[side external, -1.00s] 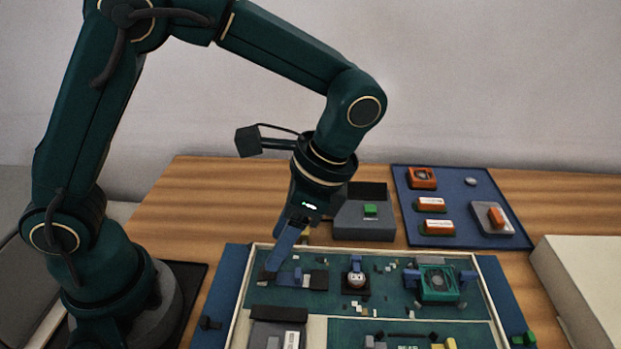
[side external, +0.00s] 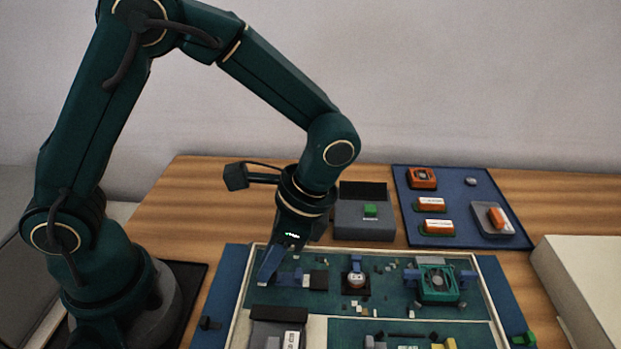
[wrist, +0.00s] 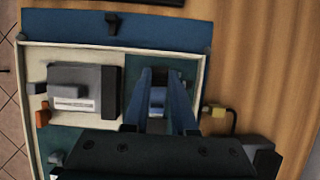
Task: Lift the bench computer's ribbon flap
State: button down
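The bench computer is an open, pale-rimmed tray (side external: 245,290) with a green board inside. A small blue part (side external: 297,274), which may be the ribbon flap, sits at its back left beside a dark block (side external: 319,280). My gripper (side external: 266,279) reaches down at the tray's back left corner, just left of that part. In the wrist view, my gripper (wrist: 160,76) has its two blue fingers apart, with a small blue piece (wrist: 157,97) seen between them. I cannot tell whether the fingers touch it.
A grey box with a white label (wrist: 82,90) stands beside the fingers. Behind stand a grey box with a green button (side external: 363,222) and a blue mat (side external: 460,185) with orange parts.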

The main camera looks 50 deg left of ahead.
jog(key=shift+s+a+r+t+h, duration=0.1)
jog(key=shift+s+a+t+h, duration=0.1)
jog(key=shift+t+h, duration=0.25)
jog(key=shift+s+a+r+t+h, duration=0.1)
jog(key=shift+s+a+t+h, duration=0.05)
jog(key=shift+t+h, duration=0.3)
jog(key=shift+s+a+t+h, duration=0.25)
jog(key=shift+t+h, duration=0.55)
jog(key=c, duration=0.7)
grip_release()
jog(key=shift+r, duration=2.6)
